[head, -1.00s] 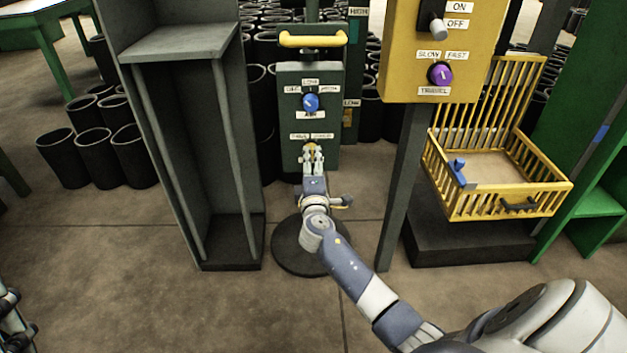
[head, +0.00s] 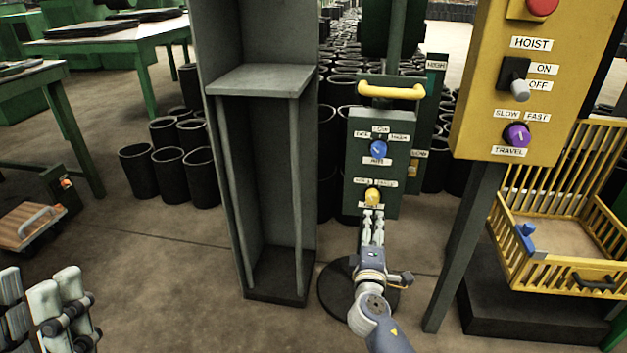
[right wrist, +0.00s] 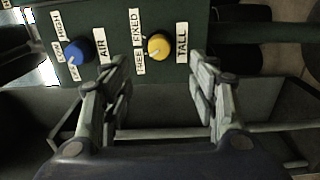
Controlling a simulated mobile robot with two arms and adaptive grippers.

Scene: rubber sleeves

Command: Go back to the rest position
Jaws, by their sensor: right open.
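My right gripper (head: 372,218) is open and empty in front of the dark green control box (head: 354,160). Its fingertips are just below the yellow knob (head: 373,196) in the head view. In the right wrist view the two fingers (right wrist: 162,80) stand wide apart, with the yellow knob (right wrist: 159,46) between and beyond them, and neither finger appears to touch it. The blue knob (head: 378,149) sits above it on the same box. My left gripper (head: 45,305) shows in part at the lower left of the head view, over the floor; its opening is unclear.
A tall grey open cabinet (head: 225,150) stands left of the control box. A yellow hoist panel (head: 475,110) on a dark post and a yellow basket (head: 590,272) stand to the right. Black rubber sleeves (head: 138,170) stand behind.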

